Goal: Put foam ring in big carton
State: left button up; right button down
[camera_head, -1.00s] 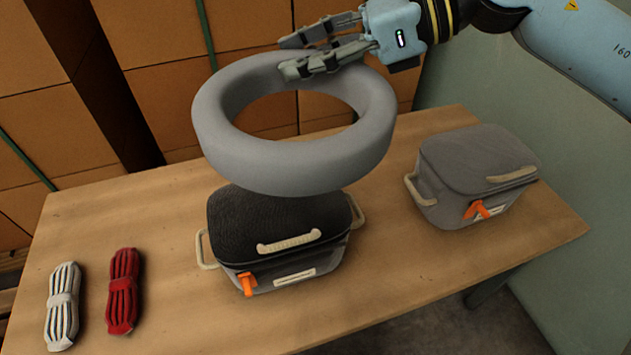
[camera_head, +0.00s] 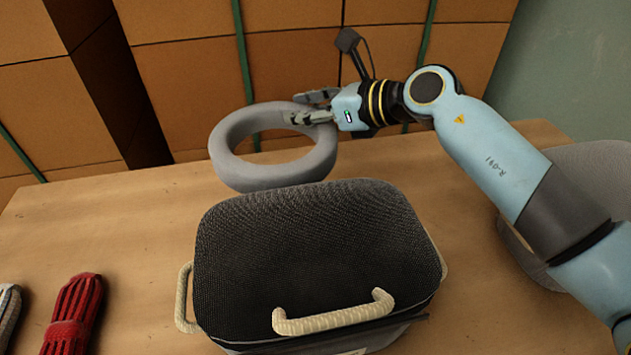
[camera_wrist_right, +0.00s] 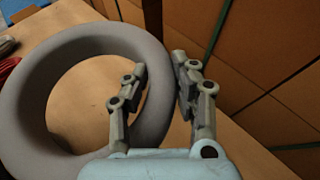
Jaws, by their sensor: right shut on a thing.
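The grey foam ring (camera_head: 265,177) is a thick ring behind the dark-topped case in the head view. My right gripper (camera_head: 296,107) is shut on the ring's right-hand back part and holds it nearly level. I cannot tell its exact height over the table. In the right wrist view the ring (camera_wrist_right: 40,70) lies left of and between the fingers of my right gripper (camera_wrist_right: 160,62), one finger on the inner side and one on the outer. I cannot make out which thing is the big carton. My left gripper is not in view.
A case with a black lid and cream handles (camera_head: 310,240) stands in front of the ring. A grey case (camera_head: 590,170) is partly hidden behind my right arm. A red bundle (camera_head: 75,315) and a white bundle (camera_head: 8,305) lie left on the wooden table (camera_head: 120,230). Brown boxes (camera_head: 200,90) line the back.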

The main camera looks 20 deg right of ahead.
notch_tip(320, 180, down, 8)
jog(key=b, duration=0.2)
jog(key=shift+r+b, duration=0.1)
jog(key=shift+b, duration=0.25)
notch_tip(320, 180, down, 4)
jog(key=shift+r+b, duration=0.2)
jog(key=shift+b, duration=0.7)
jog(key=shift+f, duration=0.15)
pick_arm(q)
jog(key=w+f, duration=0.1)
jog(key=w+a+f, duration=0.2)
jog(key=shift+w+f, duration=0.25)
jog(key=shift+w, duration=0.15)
pick_arm(e)
jog(key=c, duration=1.1)
grip_release()
